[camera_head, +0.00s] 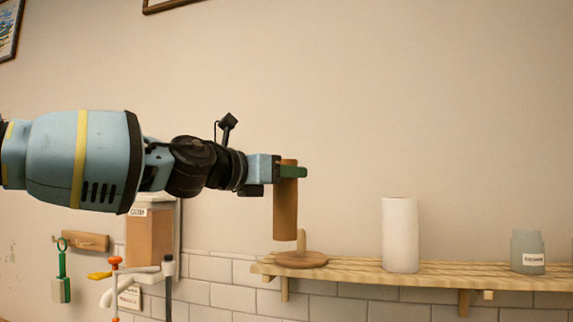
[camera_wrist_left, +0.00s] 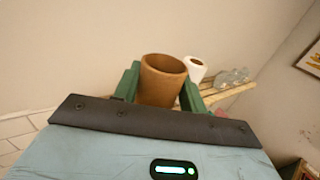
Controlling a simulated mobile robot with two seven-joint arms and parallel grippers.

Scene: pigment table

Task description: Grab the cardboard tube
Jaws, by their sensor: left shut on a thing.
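The brown cardboard tube (camera_head: 285,212) hangs upright in my left gripper (camera_head: 291,172) in the head view. The green fingers are shut on it near its top. Its lower end is just above or in front of a round wooden base with a short peg (camera_head: 301,260) on the shelf; I cannot tell the depth between them. In the left wrist view the tube (camera_wrist_left: 162,80) stands between the two green fingers (camera_wrist_left: 160,88), its open end showing. My right gripper is not in view.
A slatted wooden shelf (camera_head: 345,272) runs along the wall. A white roll (camera_head: 400,235) and a labelled glass jar (camera_head: 528,252) stand on it, right of the tube. A brown box (camera_head: 149,238) and hanging tools (camera_head: 62,275) are at lower left. The wall above the shelf is clear.

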